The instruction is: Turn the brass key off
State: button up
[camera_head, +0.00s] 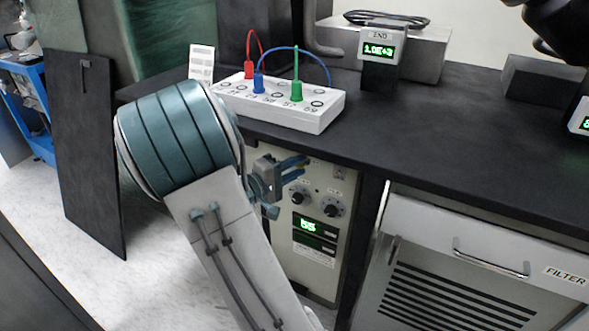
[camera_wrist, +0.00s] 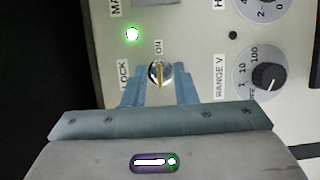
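The brass key (camera_wrist: 160,74) sits in a round silver lock on the pale instrument panel (camera_wrist: 205,45). Its bow stands upright in the wrist view, in line with the ON label (camera_wrist: 158,47) just above it. My gripper (camera_wrist: 160,84) is open, with one blue finger on each side of the key. A gap shows between the fingers and the key; whether the tips touch the panel I cannot tell. In the head view my gripper (camera_head: 297,167) is at the upper part of the cabinet front and hides the key.
A green lamp (camera_wrist: 131,33) is lit near the lock. The RANGE V knob (camera_wrist: 262,75) is close to the gripper's right side. The black countertop (camera_head: 440,130) overhangs just above the panel. A white box with coloured leads (camera_head: 290,108) stands on it. A FILTER unit (camera_head: 470,250) is at right.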

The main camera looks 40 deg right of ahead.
grip_shut()
